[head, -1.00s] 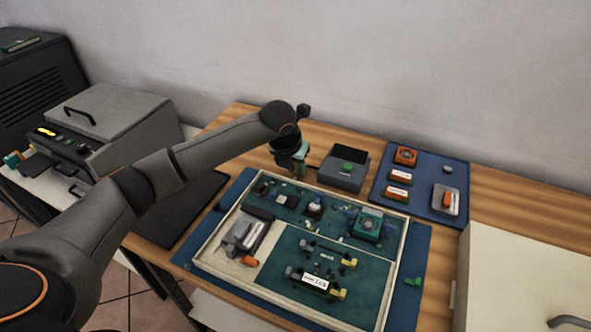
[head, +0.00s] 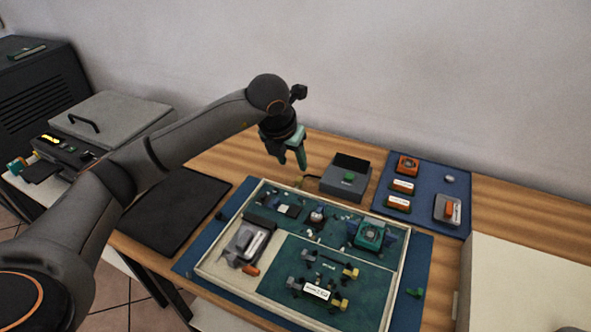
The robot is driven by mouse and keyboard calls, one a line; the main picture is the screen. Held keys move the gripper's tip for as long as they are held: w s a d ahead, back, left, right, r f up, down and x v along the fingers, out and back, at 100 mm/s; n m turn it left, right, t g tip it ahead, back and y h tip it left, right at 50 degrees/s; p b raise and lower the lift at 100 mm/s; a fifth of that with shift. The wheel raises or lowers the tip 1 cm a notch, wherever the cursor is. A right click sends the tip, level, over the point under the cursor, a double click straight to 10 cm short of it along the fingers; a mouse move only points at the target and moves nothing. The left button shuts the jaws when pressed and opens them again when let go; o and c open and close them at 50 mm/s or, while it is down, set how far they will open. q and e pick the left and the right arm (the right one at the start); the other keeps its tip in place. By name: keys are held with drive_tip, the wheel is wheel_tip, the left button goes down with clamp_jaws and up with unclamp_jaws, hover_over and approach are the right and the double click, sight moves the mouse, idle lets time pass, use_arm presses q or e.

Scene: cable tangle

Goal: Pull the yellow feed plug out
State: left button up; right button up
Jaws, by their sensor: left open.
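A small yellow piece (head: 299,182), which looks like the yellow feed plug, is at the back rim of the tray (head: 223,228). A thin dark cable runs from it toward the grey box (head: 346,180). Whether it is seated in a socket or loose is too small to tell. My left gripper (head: 292,164), with green fingers, is open above and slightly left of the yellow piece, apart from it and empty. Two other yellow connectors, one upper (head: 351,271) and one lower (head: 340,304), sit on the green board inside the tray. My right gripper is not in view.
A blue mat (head: 426,170) with orange and white parts lies at the back right. A black pad (head: 175,210) is left of the tray. A pale case (head: 530,280) stands at the right.

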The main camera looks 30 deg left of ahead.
use_arm(q)
drive_tip(key=shift+v, duration=1.55)
